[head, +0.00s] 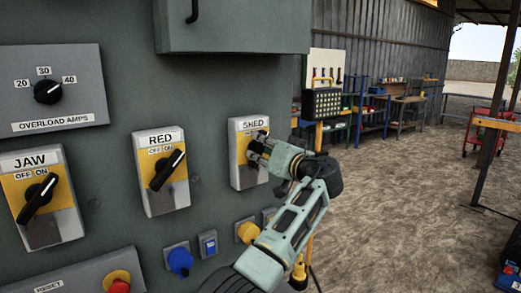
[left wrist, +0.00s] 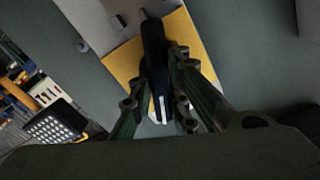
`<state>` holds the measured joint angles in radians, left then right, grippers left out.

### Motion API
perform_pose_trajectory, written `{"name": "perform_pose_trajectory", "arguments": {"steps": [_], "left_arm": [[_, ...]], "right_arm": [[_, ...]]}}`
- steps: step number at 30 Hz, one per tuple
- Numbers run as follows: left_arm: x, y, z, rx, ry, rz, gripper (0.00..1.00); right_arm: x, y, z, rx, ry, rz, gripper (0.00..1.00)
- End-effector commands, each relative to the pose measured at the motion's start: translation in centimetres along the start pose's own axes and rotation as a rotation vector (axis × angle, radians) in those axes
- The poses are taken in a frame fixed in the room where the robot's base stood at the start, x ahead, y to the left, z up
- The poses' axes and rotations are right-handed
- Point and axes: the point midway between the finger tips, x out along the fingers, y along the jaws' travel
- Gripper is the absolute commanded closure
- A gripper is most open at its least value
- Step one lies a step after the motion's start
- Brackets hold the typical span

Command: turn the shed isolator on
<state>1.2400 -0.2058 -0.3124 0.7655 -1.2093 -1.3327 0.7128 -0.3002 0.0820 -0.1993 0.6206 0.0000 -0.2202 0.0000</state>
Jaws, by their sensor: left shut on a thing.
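The shed isolator (head: 248,181) is a grey switch box with a yellow plate, labelled SHED, on the right part of the green panel in the head view. My left gripper (head: 259,149) reaches it from the right and covers its knob and most of its OFF/ON marking there. In the left wrist view, the black knob (left wrist: 155,70) with a white line stands between the fingers of my left gripper (left wrist: 158,103), which is shut on it. The knob lies at an angle to the yellow plate's edges. I cannot read which mark it points at. My right gripper is not in view.
The red isolator (head: 160,187) and jaw isolator (head: 41,198) sit to the left, both knobs slanting towards ON. An overload dial (head: 48,91) is above. Blue and yellow sockets (head: 179,261) sit below the shed isolator. Open ground lies right, with workbenches beyond.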

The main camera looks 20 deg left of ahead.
Motion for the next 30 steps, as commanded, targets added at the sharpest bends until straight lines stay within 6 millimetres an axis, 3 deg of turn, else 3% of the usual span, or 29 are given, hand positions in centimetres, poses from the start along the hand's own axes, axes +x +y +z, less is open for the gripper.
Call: {"name": "perform_pose_trajectory", "arguments": {"steps": [15,30], "left_arm": [[0.02,0.09,-0.25,0.322,0.004,-0.001,1.0],[0.01,0.14,-0.24,0.378,0.006,-0.002,1.0]], "right_arm": [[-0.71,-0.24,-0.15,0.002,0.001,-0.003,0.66],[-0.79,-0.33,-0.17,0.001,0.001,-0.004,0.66]]}}
